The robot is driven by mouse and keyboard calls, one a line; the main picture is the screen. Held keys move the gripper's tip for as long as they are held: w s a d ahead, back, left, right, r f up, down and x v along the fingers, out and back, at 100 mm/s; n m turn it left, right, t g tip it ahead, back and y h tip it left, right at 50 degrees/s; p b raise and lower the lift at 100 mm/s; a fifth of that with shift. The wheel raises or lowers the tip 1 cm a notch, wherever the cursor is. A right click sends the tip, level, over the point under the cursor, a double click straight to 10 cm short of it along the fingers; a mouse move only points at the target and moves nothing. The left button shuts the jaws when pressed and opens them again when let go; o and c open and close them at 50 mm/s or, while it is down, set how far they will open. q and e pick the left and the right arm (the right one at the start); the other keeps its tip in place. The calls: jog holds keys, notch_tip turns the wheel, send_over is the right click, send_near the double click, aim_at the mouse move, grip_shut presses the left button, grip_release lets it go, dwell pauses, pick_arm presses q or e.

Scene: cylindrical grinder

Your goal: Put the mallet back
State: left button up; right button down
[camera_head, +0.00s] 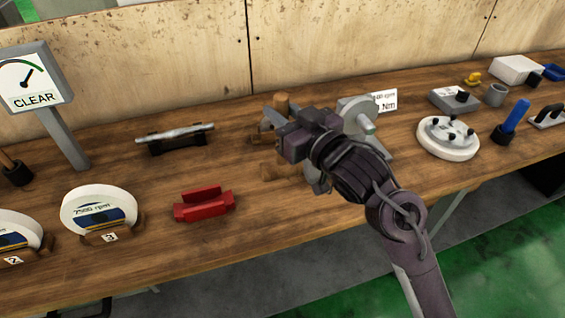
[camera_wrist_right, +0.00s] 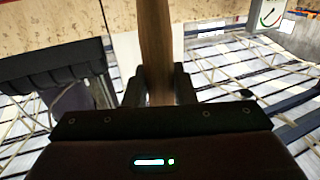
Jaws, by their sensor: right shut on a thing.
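My right gripper (camera_head: 277,122) is above the middle of the workbench in the head view. In the right wrist view my right gripper (camera_wrist_right: 158,88) is shut on the wooden handle of the mallet (camera_wrist_right: 155,42), which runs up out of the picture. In the head view a short brown wooden piece (camera_head: 281,102) shows just beyond the gripper; it looks like part of the mallet. The rest of the mallet is hidden by the gripper and wrist. My left gripper is not in view.
A red holder (camera_head: 203,204), a black rack with a metal bar (camera_head: 180,138) and numbered wheels (camera_head: 98,211) are left. Bare bench (camera_head: 240,245) lies in front.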

aim_at(283, 163)
notch_tip(283, 163, down, 11)
jog(key=shift+f, duration=0.1)
dwell(0.3)
jog(key=shift+f, duration=0.1)
jog(key=c, duration=1.2)
grip_release()
jog(key=shift+s, duration=0.15)
jog(key=shift+b+v, duration=0.9)
jog(key=shift+v, duration=5)
